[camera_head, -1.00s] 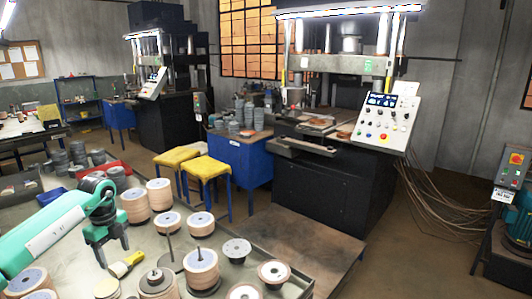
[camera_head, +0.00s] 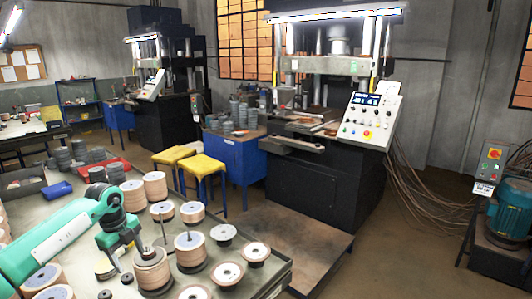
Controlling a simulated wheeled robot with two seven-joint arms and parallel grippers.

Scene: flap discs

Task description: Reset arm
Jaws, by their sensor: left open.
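My left gripper (camera_head: 127,256) hangs from the teal left arm at the lower left, over the workbench. Its dark fingers point down and are apart, with nothing seen held between them. The right finger overlaps a flap disc stack on a spindle (camera_head: 153,275) in the picture; I cannot tell whether they touch. Another disc stack on a spindle (camera_head: 190,252) stands to the right. My right gripper is not in view.
More disc stacks (camera_head: 155,187) and single discs (camera_head: 226,273) crowd the grey bench (camera_head: 262,281). A red tray (camera_head: 118,165) and blue box (camera_head: 56,190) lie further back. Yellow stools (camera_head: 202,164) and a press (camera_head: 318,190) with a control panel (camera_head: 367,121) stand beyond.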

